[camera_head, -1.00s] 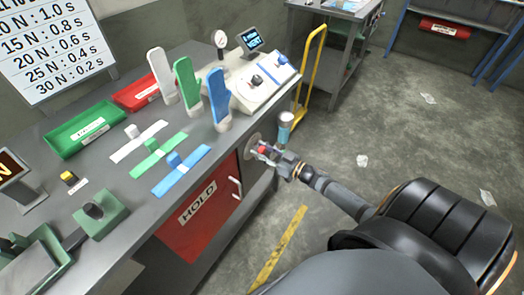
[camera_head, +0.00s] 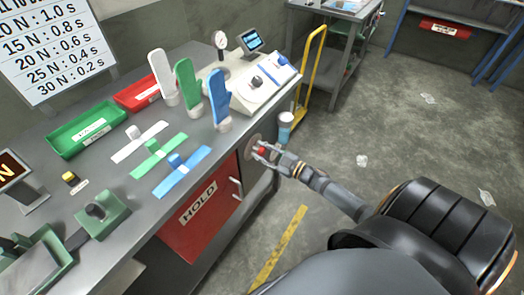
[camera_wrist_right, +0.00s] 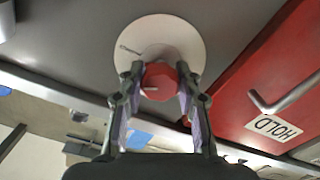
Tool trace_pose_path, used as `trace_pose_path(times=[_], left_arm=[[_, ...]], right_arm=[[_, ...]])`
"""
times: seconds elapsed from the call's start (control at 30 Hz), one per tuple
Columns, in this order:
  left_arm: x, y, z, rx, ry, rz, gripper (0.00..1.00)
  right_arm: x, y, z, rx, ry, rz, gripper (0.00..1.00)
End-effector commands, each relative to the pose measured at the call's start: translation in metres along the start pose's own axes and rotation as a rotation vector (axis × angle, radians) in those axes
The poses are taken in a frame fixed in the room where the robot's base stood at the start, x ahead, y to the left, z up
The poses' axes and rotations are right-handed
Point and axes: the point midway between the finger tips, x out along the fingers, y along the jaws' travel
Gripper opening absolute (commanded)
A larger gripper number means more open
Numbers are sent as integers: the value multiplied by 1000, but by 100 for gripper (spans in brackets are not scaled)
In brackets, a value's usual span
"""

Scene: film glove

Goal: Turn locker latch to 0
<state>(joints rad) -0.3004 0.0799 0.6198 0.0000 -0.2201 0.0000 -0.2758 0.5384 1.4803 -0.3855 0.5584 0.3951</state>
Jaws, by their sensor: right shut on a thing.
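The locker latch is a red knob (camera_wrist_right: 159,82) on a pale round plate (camera_wrist_right: 160,42) in the right wrist view. In the head view the red knob (camera_head: 262,151) shows at the bench's end, beside the red locker door (camera_head: 200,215) marked HOLD. My right gripper (camera_wrist_right: 158,90) has its two fingers on either side of the knob and is shut on it; in the head view the gripper (camera_head: 264,152) partly covers the plate. A small mark shows on the plate, but I cannot read any number. My left gripper is not in view.
The locker door handle (camera_head: 236,187) is close to the left of the knob. A blue cup-like holder (camera_head: 285,126) is just behind my gripper. Coloured gloves (camera_head: 219,95) stand on the bench above.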

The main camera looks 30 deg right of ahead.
Motion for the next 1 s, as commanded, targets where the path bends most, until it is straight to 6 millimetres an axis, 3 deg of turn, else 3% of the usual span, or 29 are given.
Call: trace_pose_path(times=[1.0], left_arm=[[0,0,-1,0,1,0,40]], right_arm=[[0,-2,1,-920,-1,-1,2]])
